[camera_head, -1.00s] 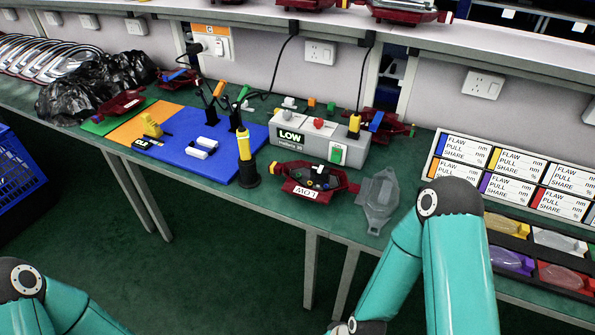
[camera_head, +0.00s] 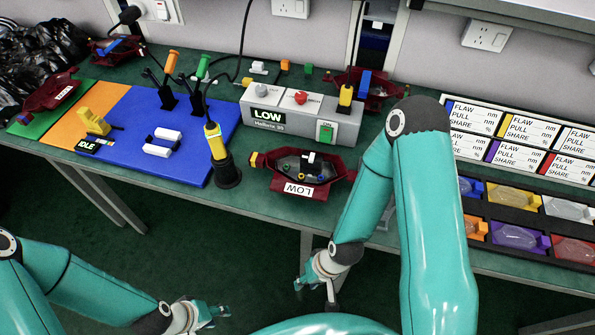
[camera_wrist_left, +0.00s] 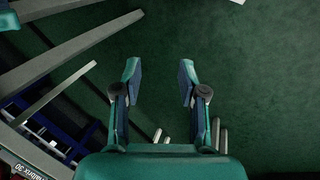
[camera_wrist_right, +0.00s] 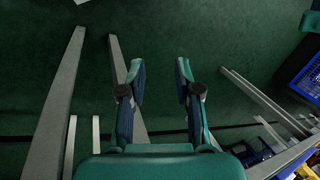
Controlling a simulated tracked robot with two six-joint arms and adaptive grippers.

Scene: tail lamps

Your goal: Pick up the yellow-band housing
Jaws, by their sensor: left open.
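A dark red housing (camera_head: 318,181) with a LOW label and a yellow piece at its left end sits near the table's front edge in the head view. Small dark and coloured parts lie inside it. My left gripper (camera_head: 220,312) is open and empty, low in front of the table, left of the housing. My right gripper (camera_head: 314,295) hangs below the table edge, in front of the housing; it is open and empty. The wrist views show only floor and table legs between the left jaws (camera_wrist_left: 160,75) and the right jaws (camera_wrist_right: 160,75).
A grey tester box (camera_head: 283,122) reading LOW stands behind the housing. A yellow-topped tool in a black holder (camera_head: 228,175) stands left of it. A blue mat (camera_head: 205,165) lies further left. My right arm covers the table right of the housing. A lens tray (camera_head: 545,240) lies beyond.

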